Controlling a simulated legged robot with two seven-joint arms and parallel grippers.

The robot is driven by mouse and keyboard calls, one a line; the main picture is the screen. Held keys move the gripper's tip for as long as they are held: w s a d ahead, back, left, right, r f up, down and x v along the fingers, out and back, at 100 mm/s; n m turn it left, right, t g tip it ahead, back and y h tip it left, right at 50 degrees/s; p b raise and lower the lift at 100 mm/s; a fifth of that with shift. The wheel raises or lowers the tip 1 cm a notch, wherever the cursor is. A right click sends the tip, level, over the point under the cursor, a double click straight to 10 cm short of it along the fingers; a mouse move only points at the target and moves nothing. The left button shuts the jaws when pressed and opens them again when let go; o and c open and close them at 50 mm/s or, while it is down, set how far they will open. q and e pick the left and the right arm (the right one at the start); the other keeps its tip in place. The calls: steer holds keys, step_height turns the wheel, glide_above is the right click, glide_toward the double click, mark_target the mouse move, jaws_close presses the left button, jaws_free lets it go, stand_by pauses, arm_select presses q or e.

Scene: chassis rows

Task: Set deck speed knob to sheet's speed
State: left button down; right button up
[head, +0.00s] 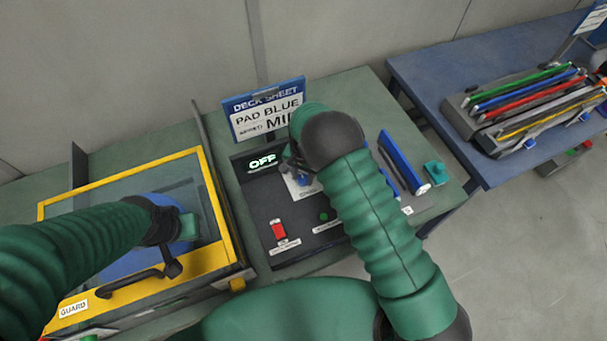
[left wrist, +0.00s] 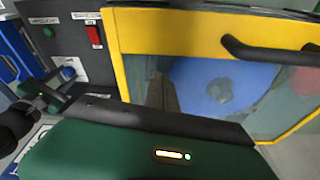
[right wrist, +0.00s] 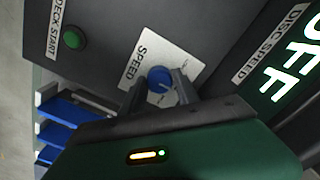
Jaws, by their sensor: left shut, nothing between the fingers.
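The deck sheet (head: 265,108) stands behind the deck. It reads "PAD BLUE" and a speed starting "MI"; my right arm hides the rest. The blue speed knob (right wrist: 159,77) sits on a white plate marked "SPEED" (right wrist: 150,55); the small marks around it are too small to read surely. My right gripper (right wrist: 158,92) is open, one finger on each side of the knob; contact cannot be told. In the head view the right gripper (head: 297,165) mostly hides the knob. My left gripper (left wrist: 163,92) is shut and empty over the yellow-framed guard (left wrist: 118,40).
The disc speed display (head: 262,162) reads "OFF". A red switch (head: 278,231) and a green deck start button (right wrist: 74,38) are on the panel. Blue bars (head: 400,165) lie right of the deck. Another bench (head: 430,75) holds coloured rods.

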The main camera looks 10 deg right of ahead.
mark_target(302, 179)
arm_select(q)
steer(key=shift+s+a, duration=0.15)
arm_select(e)
steer(key=o, duration=0.3)
steer(key=shift+s+r, duration=0.1)
arm_select(q)
steer(key=shift+f, duration=0.1)
arm_select(e)
steer(key=shift+r, duration=0.3)
arm_select(q)
steer(key=b+x, duration=0.2)
steer(key=shift+s+f+b, duration=0.15)
steer(key=shift+f+b, duration=0.1)
steer(key=shift+b, duration=0.15)
arm_select(e)
step_height(302, 179, up, 16)
arm_select(q)
steer(key=shift+s, duration=0.1)
arm_select(e)
steer(key=shift+a, duration=0.1)
